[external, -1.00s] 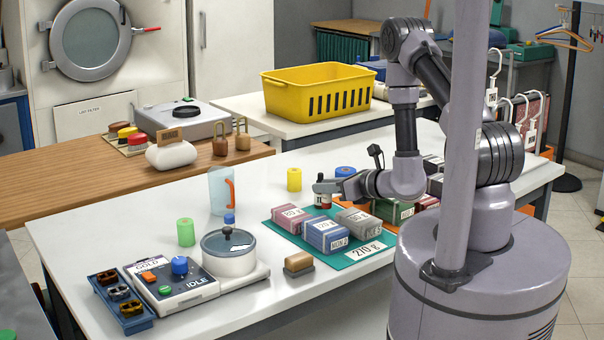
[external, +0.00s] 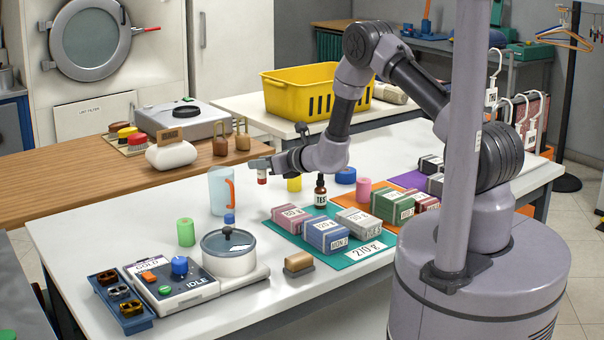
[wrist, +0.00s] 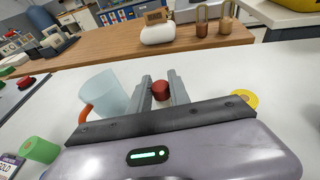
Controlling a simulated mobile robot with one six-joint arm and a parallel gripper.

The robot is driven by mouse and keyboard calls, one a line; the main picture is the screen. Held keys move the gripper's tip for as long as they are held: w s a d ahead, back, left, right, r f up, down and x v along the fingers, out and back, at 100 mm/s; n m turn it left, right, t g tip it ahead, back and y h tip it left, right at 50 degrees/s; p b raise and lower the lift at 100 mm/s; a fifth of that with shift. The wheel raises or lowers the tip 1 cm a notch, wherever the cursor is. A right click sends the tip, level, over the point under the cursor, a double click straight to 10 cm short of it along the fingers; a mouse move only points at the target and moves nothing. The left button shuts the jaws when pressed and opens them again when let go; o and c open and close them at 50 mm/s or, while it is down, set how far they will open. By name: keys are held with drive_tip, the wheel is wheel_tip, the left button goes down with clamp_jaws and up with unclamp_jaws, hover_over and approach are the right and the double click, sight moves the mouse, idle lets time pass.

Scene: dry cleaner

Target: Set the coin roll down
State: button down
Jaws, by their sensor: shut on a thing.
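My gripper (external: 262,167) is shut on a small red coin roll (external: 262,178), which has a pale band at its lower part. The roll is held above the white table (external: 140,215), to the right of a clear pitcher with an orange handle (external: 220,190). In the wrist view the red coin roll (wrist: 160,90) shows between the two grey fingers (wrist: 160,78), with its top visible. The gap beneath it is hard to judge.
A green cylinder (external: 185,232) stands at the front left. Labelled bundles (external: 326,235) lie on a teal mat. A pot (external: 229,260) is nearer the front.

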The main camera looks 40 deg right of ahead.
sight(265, 182)
wheel_tip(265, 182, down, 6)
drive_tip(key=shift+r+b, duration=0.1)
drive_tip(key=shift+b, duration=0.8)
drive_tip(key=shift+r, duration=0.1)
drive_tip(key=c, duration=1.6)
unclamp_jaws()
drive_tip(key=shift+f, duration=0.2)
drive_tip(key=shift+c, duration=0.2)
drive_tip(key=o, duration=0.4)
drive_tip(key=shift+o, duration=0.2)
drive_tip(key=shift+r, duration=0.1)
